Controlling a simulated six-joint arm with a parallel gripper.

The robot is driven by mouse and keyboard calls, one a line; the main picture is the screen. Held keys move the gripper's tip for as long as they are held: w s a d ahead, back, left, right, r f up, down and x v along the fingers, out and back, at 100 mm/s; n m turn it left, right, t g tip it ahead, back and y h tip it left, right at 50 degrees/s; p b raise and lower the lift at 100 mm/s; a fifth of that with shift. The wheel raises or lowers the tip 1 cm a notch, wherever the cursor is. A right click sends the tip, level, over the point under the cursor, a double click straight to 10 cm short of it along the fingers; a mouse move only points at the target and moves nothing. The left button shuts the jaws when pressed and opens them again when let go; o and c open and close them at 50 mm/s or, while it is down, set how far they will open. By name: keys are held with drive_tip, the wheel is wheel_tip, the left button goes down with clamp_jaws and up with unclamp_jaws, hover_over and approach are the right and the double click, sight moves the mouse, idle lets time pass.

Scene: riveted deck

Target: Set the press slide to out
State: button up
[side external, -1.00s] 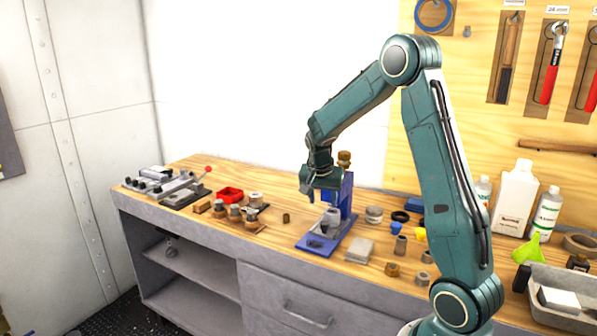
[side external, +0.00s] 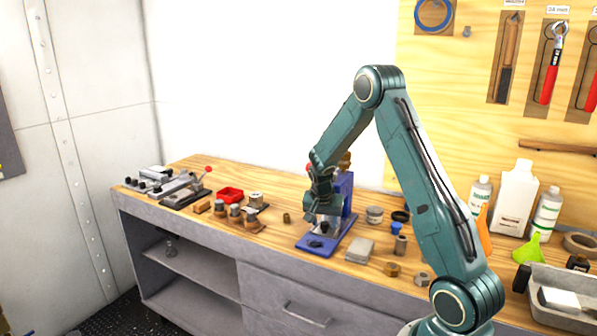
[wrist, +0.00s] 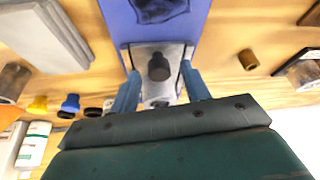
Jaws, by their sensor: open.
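The blue press (side external: 345,197) stands upright on the bench, its flat blue base (side external: 309,245) reaching toward the front edge. Its grey press slide (wrist: 141,57) with a dark round knob (wrist: 158,68) sits on the base in the wrist view. My gripper (side external: 323,214) is low over the base, in front of the column. In the wrist view my gripper (wrist: 160,78) is open, with one finger on each side of the slide. I cannot tell whether the fingers touch it. In the side view the arm and gripper hide much of the slide and column.
A grey plate (side external: 360,249) lies right of the press base. Small fittings and a round tin (side external: 374,214) stand behind and right of it. Bare wood lies left of the base.

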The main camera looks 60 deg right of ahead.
drive_tip(key=shift+c, duration=0.5)
clamp_jaws()
drive_tip(key=shift+a, duration=4)
drive_tip(key=shift+c, duration=0.6)
unclamp_jaws()
drive_tip(key=shift+a, duration=0.1)
drive_tip(key=shift+o, duration=1.1)
drive_tip(key=shift+r, duration=0.15)
